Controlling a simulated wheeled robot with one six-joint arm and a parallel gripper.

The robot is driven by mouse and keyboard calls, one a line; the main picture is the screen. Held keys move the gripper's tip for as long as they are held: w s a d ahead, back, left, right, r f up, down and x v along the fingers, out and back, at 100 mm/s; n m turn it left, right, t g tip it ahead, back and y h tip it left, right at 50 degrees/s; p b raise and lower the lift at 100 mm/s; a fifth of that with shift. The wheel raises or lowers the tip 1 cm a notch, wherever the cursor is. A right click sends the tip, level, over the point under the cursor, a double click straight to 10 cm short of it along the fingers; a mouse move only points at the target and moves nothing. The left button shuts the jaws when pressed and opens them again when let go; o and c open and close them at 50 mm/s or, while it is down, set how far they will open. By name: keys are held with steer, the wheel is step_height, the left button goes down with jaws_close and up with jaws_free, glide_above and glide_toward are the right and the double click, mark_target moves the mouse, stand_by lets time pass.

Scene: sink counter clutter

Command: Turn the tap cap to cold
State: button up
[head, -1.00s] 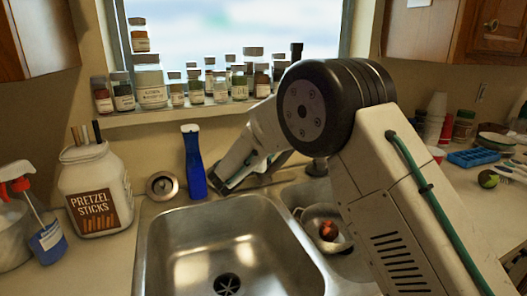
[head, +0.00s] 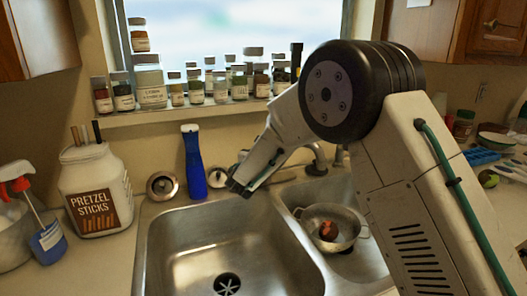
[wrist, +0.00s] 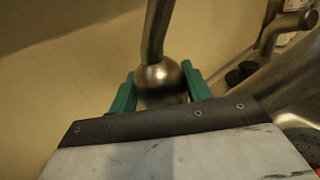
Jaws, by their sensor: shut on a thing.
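My gripper (wrist: 158,88) shows in the wrist view with its green fingers on either side of a rounded metal tap cap (wrist: 160,74). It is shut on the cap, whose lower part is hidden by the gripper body. A metal bar (wrist: 156,30) rises from the cap toward the top edge. In the head view my gripper (head: 240,186) is low behind the left sink basin, and the cap cannot be made out there. Part of the tap's curved metal (head: 318,158) shows right of my arm's wrist.
A blue bottle (head: 193,165) stands just left of my gripper, beside a pretzel jar (head: 96,188). The left basin (head: 232,240) is empty. A colander (head: 351,224) holding a reddish item sits in the right basin. Several spice jars (head: 220,88) line the window sill.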

stand_by(0.3)
steer(key=o, duration=0.7)
steer(key=shift+h, duration=0.3)
